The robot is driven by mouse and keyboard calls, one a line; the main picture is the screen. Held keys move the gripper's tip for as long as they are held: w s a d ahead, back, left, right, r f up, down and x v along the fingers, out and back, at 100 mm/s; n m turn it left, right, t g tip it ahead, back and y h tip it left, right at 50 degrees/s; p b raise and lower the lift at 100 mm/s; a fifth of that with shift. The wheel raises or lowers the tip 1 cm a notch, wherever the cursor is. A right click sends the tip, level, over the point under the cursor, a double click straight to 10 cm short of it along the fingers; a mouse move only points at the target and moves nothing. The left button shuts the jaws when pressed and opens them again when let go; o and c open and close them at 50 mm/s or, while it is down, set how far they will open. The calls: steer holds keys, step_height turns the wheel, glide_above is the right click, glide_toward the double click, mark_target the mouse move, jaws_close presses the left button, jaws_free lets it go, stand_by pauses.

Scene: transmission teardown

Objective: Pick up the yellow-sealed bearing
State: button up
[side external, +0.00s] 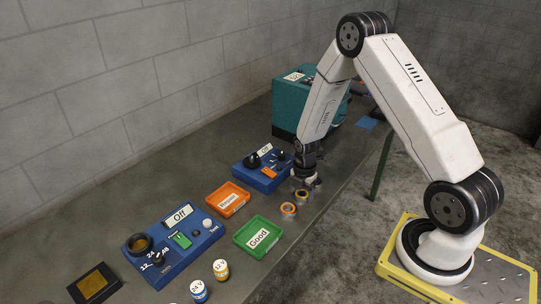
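Two small ring-shaped bearings lie on the grey bench at its front edge. The bearing with the yellowish ring (301,195) is just below my gripper in the picture. The orange-ringed bearing (288,209) lies beside it, nearer the camera. My gripper (308,184) points down, low over the bench, close to the yellowish bearing. Its fingers are small and dark here, so I cannot tell whether they are open or touch anything. Whatever lies directly under or behind the gripper is hidden.
Blue test panels (262,170) (208,238), a teal machine (290,103) and two batteries (221,270) are also on the bench. The wall runs behind.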

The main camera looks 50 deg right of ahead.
steer(key=c, duration=0.7)
steer(key=shift+r, duration=0.15)
steer(key=shift+c, duration=0.2)
steer(key=shift+r, duration=0.8)
steer(key=s+a+r, duration=0.4)
steer(key=s+r, duration=0.7)
steer(key=s, duration=0.2)
steer(key=shift+s, duration=0.15)
steer(key=shift+a, duration=0.1)
